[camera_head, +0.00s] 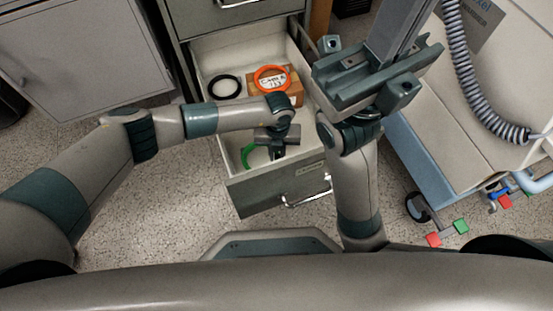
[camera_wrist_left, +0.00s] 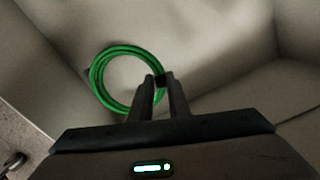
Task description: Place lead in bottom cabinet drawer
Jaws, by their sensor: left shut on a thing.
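The lead is a green coiled loop (camera_head: 252,155), partly hidden under my left gripper in the head view. It also shows in the left wrist view as a green coil (camera_wrist_left: 97,75). My left gripper (camera_wrist_left: 162,80) is shut on the coil's right side. In the head view the left gripper (camera_head: 277,152) is inside the open bottom drawer (camera_head: 282,185), over its front part. The coil is within the drawer's walls; I cannot tell whether it touches the drawer floor. My right gripper (camera_head: 378,80) is raised right of the drawer; its fingertips are not clear.
A black ring (camera_head: 224,87) and a brown box (camera_head: 292,88) with an orange ring (camera_head: 257,80) lie farther back in the drawer. A grey cabinet (camera_head: 85,50) stands left. A cart with a coiled cable (camera_head: 465,70) stands right.

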